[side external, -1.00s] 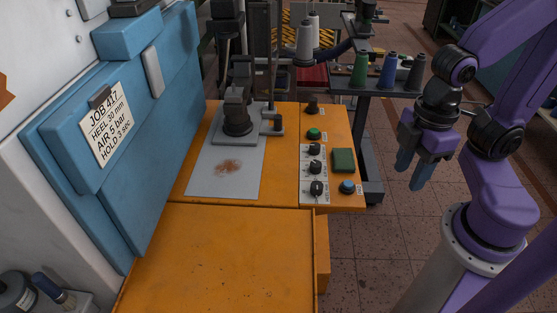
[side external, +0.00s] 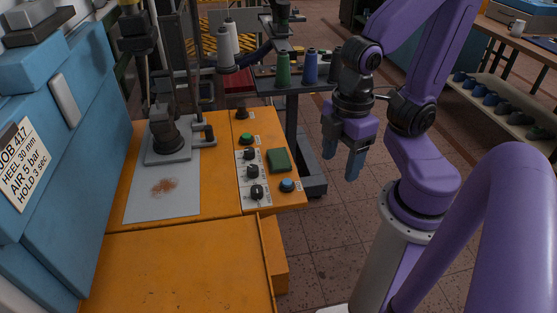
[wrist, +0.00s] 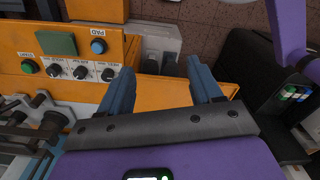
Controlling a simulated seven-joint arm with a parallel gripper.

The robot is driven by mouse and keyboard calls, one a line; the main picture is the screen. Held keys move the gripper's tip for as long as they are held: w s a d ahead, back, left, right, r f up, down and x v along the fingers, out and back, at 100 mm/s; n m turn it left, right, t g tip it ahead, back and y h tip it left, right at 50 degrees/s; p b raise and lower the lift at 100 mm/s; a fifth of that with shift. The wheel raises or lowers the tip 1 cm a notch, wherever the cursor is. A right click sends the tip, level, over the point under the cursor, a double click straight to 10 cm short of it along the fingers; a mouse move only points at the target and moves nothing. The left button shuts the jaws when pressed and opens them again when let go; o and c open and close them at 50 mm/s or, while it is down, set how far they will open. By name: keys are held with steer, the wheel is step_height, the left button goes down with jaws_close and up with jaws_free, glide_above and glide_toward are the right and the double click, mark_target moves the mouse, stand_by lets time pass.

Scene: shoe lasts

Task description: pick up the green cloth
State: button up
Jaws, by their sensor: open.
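The green cloth is a small, dark green folded square (side external: 279,160) lying flat on the orange machine table, beside the knob panel. It also shows in the wrist view (wrist: 55,43), at the upper left. My gripper (side external: 341,160) hangs in the air to the right of the cloth, past the table's right edge. Its blue-grey fingers point down and are apart, with nothing between them. In the wrist view the open fingers (wrist: 160,75) are clear of the cloth.
A white panel with several black knobs (side external: 252,172) adjoins the cloth on the left. A blue button (side external: 287,185) sits just in front of it and a green button (side external: 246,139) behind. Thread spools (side external: 283,69) stand on a stand farther back.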

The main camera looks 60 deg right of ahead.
steer(key=o, duration=0.4)
steer(key=shift+o, duration=0.2)
steer(key=shift+w, duration=0.1)
steer(key=n, duration=1.4)
glide_above(278, 157)
steer(key=f, duration=0.2)
step_height(278, 157, down, 17)
steer(key=shift+r, duration=0.15)
